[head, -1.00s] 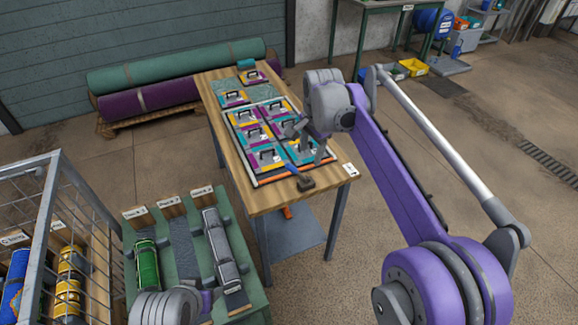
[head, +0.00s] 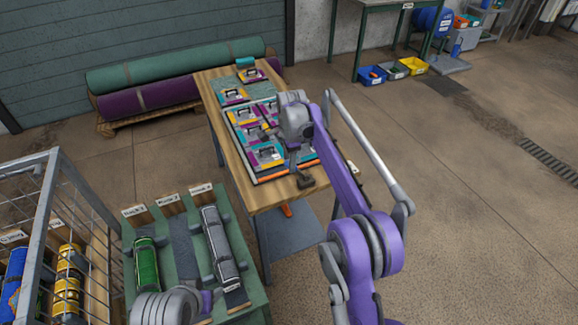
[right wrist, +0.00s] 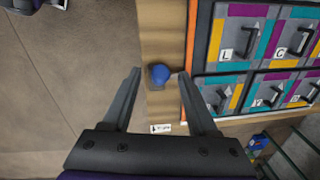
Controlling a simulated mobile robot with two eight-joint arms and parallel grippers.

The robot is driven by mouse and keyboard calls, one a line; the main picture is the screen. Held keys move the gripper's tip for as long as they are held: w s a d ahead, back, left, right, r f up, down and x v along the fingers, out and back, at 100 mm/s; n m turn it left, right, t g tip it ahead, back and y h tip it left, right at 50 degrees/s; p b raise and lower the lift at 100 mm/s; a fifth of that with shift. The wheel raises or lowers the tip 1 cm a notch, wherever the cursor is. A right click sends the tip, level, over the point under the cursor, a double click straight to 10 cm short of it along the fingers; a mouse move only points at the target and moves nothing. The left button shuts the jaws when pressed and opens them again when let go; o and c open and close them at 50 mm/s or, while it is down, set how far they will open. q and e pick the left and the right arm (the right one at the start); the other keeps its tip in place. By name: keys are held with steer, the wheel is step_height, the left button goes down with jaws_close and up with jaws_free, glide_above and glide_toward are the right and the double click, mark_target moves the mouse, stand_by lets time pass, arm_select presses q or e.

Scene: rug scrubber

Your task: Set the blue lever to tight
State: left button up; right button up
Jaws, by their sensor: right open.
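The blue lever's round knob (right wrist: 159,73) shows in the right wrist view, beside the framed tile board and on the wooden table edge. In the head view its dark base (head: 306,181) sits at the table's near end, and the blue part is mostly hidden by my right gripper. My right gripper (right wrist: 160,80) is open, with one finger on each side of the knob in the wrist view. I cannot tell whether the fingers touch it. A small white label (right wrist: 161,128) lies on the table edge near the lever; its text is too small to read surely. My left gripper is out of sight.
The board of colourful tiles with black handles (head: 268,156) lies close beside the lever. A green bench (head: 258,298) with rolled rugs and a wire cage (head: 50,190) stand at the near left. Open floor lies right of the table.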

mark_target(298, 171)
steer(key=shift+w+f, duration=0.15)
steer(key=shift+f, duration=1.2)
jaws_close()
stand_by(0.4)
